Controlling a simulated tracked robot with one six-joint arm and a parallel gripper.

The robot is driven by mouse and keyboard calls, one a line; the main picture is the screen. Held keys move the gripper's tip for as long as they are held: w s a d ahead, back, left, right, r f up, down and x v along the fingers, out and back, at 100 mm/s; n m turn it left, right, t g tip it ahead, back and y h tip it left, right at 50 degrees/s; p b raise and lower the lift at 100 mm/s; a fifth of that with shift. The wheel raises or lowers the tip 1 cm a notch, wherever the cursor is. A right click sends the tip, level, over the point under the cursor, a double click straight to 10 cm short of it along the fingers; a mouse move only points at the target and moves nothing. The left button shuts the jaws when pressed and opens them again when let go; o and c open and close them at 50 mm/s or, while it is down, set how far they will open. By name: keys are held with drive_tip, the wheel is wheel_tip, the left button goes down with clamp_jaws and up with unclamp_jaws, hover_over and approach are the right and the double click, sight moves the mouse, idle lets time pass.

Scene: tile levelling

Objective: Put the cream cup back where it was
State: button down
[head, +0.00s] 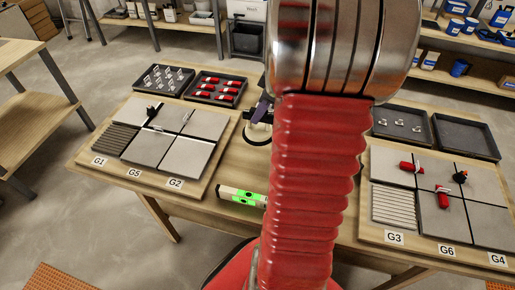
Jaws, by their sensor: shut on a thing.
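A round cream-rimmed thing with dark parts, which looks like the cream cup (257,138), is at the middle of the table, just left of my red arm. My arm hides its right side. A purple and dark piece, which looks like the end of my gripper (262,108), is directly above it, partly hidden behind my arm. The gripper appears shut on the cup. Whether the cup touches the table cannot be told.
The left board (110,168) holds grey tiles with clips. The right board (384,233) holds tiles with red pieces. Black trays (192,96) of clips and red wedges stand behind. A green-lit level (241,197) lies near the table's front edge.

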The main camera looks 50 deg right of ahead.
sight(258, 127)
drive_tip(key=shift+f, duration=3.05)
drive_tip(key=shift+f, duration=0.1)
drive_tip(key=shift+f, duration=1.75)
drive_tip(key=c, duration=1.6)
unclamp_jaws()
drive_tip(key=shift+f, duration=0.1)
drive_tip(key=shift+c, duration=0.2)
drive_tip(key=v, duration=1.2)
